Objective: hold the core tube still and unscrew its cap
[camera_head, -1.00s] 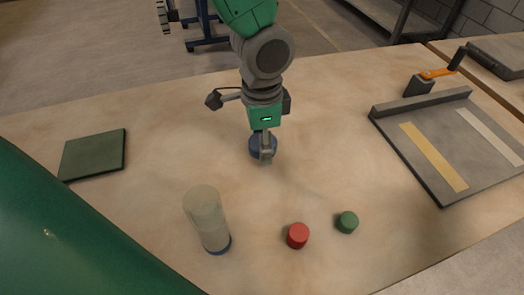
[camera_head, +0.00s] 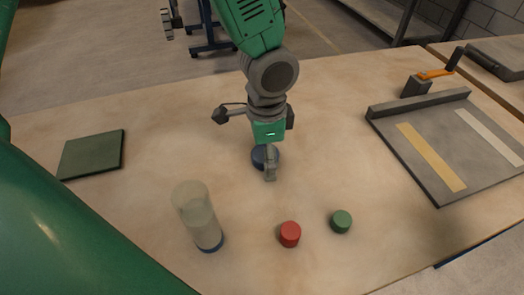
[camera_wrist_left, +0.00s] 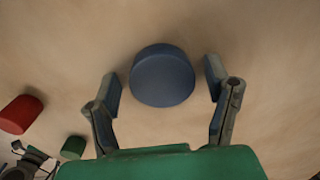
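The core tube (camera_head: 198,218), a pale translucent cylinder with a blue band at its foot, stands upright on the table. A blue round cap-like piece (camera_head: 262,157) is partly hidden behind my left gripper (camera_head: 270,172). In the left wrist view the blue piece (camera_wrist_left: 162,76) lies between the two fingers of this gripper (camera_wrist_left: 163,80), with a gap on each side. The fingers are open. Nothing grips the tube. A dark jointed shape (camera_wrist_left: 28,160) at the lower left of the wrist view may be my right gripper; its state is unclear.
A red cap (camera_head: 290,234) and a green cap (camera_head: 341,221) sit right of the tube; they also show in the wrist view, red (camera_wrist_left: 20,114) and green (camera_wrist_left: 73,147). A dark green pad (camera_head: 92,154) lies left. A grey tray (camera_head: 415,165) with strips stands right.

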